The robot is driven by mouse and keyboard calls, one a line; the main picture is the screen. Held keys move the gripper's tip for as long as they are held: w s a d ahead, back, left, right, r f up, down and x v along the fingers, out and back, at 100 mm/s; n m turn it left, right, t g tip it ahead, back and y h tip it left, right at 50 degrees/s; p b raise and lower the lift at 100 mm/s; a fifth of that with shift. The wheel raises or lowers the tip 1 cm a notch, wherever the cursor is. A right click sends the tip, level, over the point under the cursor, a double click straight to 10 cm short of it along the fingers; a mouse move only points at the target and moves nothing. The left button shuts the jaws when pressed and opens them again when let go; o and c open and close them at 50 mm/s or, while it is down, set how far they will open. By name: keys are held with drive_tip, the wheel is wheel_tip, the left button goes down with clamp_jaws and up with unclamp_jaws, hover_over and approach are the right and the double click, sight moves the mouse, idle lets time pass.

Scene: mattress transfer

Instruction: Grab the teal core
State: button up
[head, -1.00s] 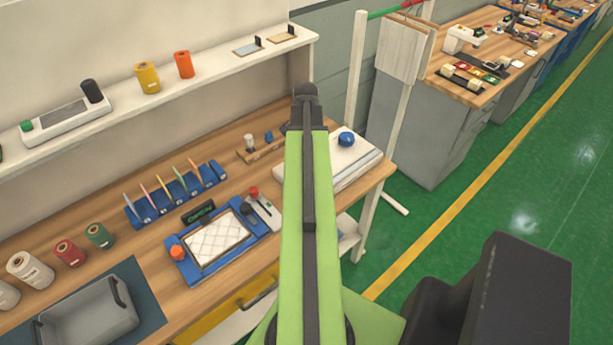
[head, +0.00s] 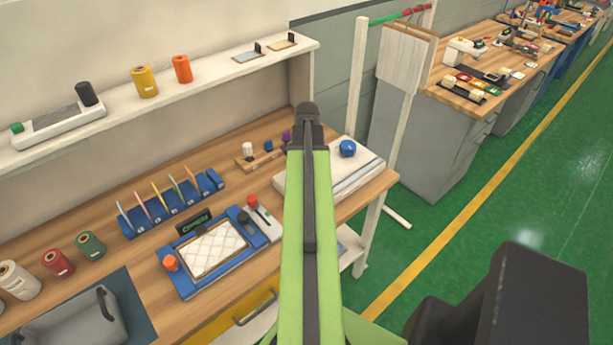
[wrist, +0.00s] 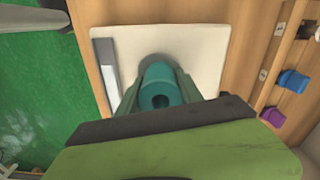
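The teal core (wrist: 160,82) is a short cylinder with a dark hole in its near end. In the wrist view it stands out against the white board (wrist: 205,55). My gripper (wrist: 161,75) has one finger on each side of the core, close against it. I cannot tell whether the fingers press on it or leave a thin gap, or whether the core touches the board. In the head view my green arm hides the core and my fingers.
In the head view the white board (head: 365,170) carries a blue knob (head: 347,148). A peg rack with blue (wrist: 292,80) and purple (wrist: 272,115) pegs stands beside it. A blue tray (head: 190,288) lies left of my arm. Green floor (head: 450,220) is open to the right.

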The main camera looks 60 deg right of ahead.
drive_tip(key=c, duration=0.7)
drive_tip(key=shift+r, duration=0.1)
drive_tip(key=shift+r+p, duration=0.25)
drive_tip(key=shift+p, duration=0.1)
wheel_tip(320, 180, up, 4)
drive_tip(key=p, duration=0.4)
drive_tip(key=s+d+r+p, duration=0.1)
drive_tip(key=s+r+p, duration=0.1)
drive_tip(key=s, duration=0.1)
drive_tip(key=s+r+p, duration=0.2)
drive_tip(key=s, duration=0.2)
drive_tip(key=s+d+r+p, duration=0.1)
drive_tip(key=s+r+p, duration=0.1)
drive_tip(key=s, duration=0.2)
drive_tip(key=shift+s+d, duration=0.2)
drive_tip(key=shift+d, duration=0.15)
